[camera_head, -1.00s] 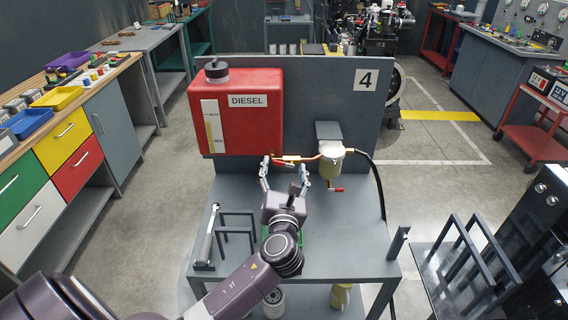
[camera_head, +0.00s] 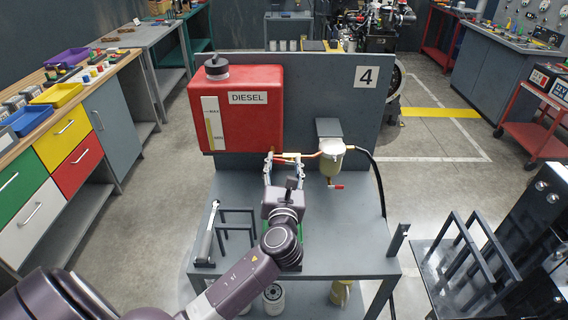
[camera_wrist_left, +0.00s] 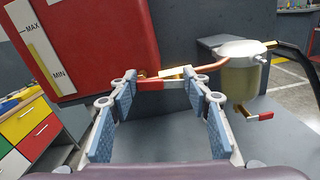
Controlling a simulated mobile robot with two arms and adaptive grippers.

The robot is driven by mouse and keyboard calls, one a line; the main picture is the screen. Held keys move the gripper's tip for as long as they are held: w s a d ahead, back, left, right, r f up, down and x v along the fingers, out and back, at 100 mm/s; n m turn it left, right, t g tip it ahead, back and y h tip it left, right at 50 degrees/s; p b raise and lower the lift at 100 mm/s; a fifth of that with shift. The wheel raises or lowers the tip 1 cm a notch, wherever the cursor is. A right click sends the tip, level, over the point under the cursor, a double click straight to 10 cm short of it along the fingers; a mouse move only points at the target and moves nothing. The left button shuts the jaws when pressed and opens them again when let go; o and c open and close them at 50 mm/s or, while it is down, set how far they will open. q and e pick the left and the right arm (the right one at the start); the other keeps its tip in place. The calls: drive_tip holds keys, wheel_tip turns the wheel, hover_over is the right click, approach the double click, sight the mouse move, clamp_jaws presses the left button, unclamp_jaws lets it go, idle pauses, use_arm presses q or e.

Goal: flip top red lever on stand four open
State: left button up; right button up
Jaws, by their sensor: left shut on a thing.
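Stand four (camera_head: 325,75) is a grey bench and panel with a "4" sign and a red DIESEL tank (camera_head: 240,125). The top red lever (camera_wrist_left: 150,85) is at the valve on the copper fuel pipe (camera_wrist_left: 207,67), below the tank. My left gripper (camera_head: 283,157) reaches it from the front. The fingers partly hide the lever's ends. My right gripper is not in view.
A filter bowl (camera_head: 331,165) hangs right of the valve, with a lower red lever (camera_head: 337,187) under it. A black hose (camera_head: 375,175) runs down at its right. The bench top's right side is clear.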

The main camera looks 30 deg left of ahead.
use_arm(q)
drive_tip(key=shift+f+n, duration=0.25)
drive_tip(key=shift+n, duration=0.95)
drive_tip(key=o, duration=1.2)
drive_tip(key=shift+s, duration=0.1)
drive_tip(key=shift+c, duration=0.2)
drive_tip(key=shift+s+d, duration=0.1)
drive_tip(key=shift+s, duration=0.1)
drive_tip(key=v, duration=1.1)
drive_tip(key=shift+s+d, duration=0.2)
drive_tip(key=shift+s, duration=0.05)
